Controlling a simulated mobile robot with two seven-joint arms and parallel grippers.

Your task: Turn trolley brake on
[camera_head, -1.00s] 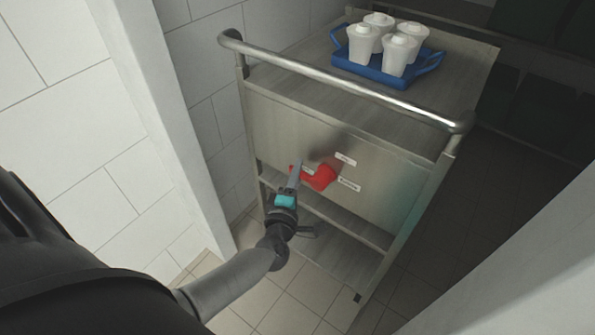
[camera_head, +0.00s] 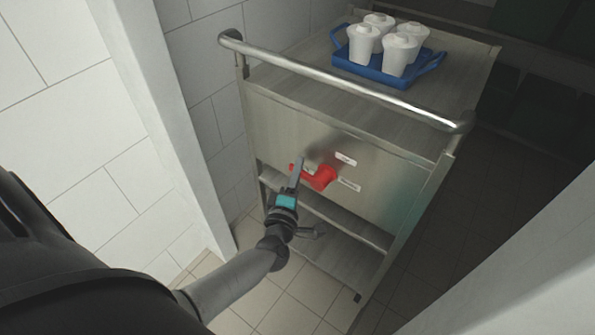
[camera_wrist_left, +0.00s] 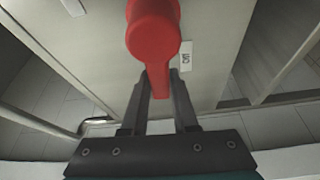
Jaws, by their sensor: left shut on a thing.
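The metal trolley (camera_head: 300,122) stands ahead with its front panel facing me. A red brake handle (camera_head: 322,178) sits on that panel, beside small white labels (camera_head: 346,159). In the left wrist view the red handle (camera_wrist_left: 153,35) has a round hub, with a narrow lever pointing down between my fingers. My left gripper (camera_head: 297,168) is at the handle's left part, shut on its lever; in the wrist view the fingertips (camera_wrist_left: 160,80) lie on either side of it. One label (camera_wrist_left: 186,56) shows beside the hub. My right gripper is not in view.
A blue tray (camera_head: 372,73) with several white lidded cups (camera_head: 362,45) stands on the trolley top. A rail (camera_head: 335,80) runs along the front edge. White walls (camera_head: 70,130) stand close at left, with another pale surface at lower right.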

